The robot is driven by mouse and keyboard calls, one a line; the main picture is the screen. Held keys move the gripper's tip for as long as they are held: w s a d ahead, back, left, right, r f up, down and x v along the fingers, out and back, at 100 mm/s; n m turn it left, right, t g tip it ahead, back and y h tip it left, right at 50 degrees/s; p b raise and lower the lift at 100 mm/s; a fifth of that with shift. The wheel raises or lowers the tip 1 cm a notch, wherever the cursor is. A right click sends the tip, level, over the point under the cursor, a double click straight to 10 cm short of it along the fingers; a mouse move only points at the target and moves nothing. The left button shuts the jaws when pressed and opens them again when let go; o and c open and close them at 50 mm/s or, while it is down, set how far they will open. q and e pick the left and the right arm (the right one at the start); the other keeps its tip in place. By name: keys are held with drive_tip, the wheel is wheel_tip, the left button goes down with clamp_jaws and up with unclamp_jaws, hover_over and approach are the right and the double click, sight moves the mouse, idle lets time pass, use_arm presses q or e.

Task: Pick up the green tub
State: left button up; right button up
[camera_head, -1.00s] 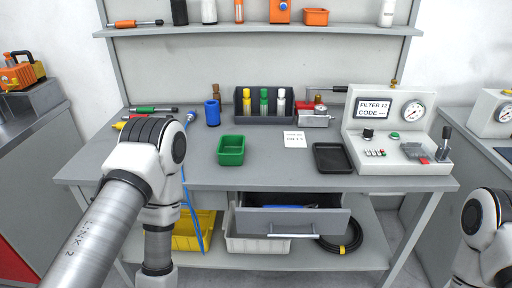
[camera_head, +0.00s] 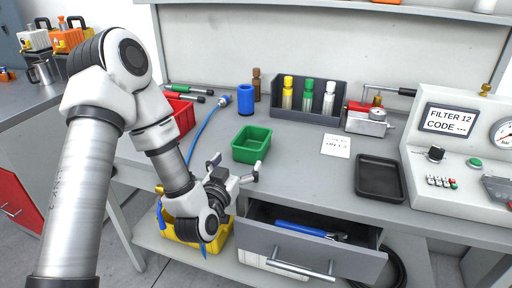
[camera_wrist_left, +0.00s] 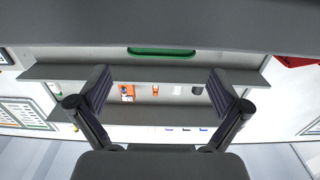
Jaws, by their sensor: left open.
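The green tub (camera_head: 252,144) is a small open rectangular box that stands upright and empty on the grey bench top. My left gripper (camera_head: 236,168) is open and empty at the bench's front edge, just in front of the tub and apart from it. In the left wrist view, the spread fingers of my left gripper (camera_wrist_left: 159,92) have nothing between them, and a narrow green strip of the tub (camera_wrist_left: 161,51) shows above them. My right gripper is out of view.
A blue cylinder (camera_head: 245,99) and a dark rack (camera_head: 306,113) of capped bottles stand behind the tub. A white card (camera_head: 336,146) and a black tray (camera_head: 380,178) lie to its right. A red bin (camera_head: 180,116) is left. An open drawer (camera_head: 310,246) juts out below the bench.

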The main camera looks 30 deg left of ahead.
sight(245, 149)
use_arm(q)
drive_tip(key=shift+w+a, duration=0.15)
drive_tip(key=shift+w, duration=0.25)
drive_tip(key=x, duration=0.5)
drive_tip(key=shift+w+r, duration=0.1)
drive_tip(key=shift+w, duration=0.05)
drive_tip(key=c, duration=1)
drive_tip(key=shift+o, duration=0.2)
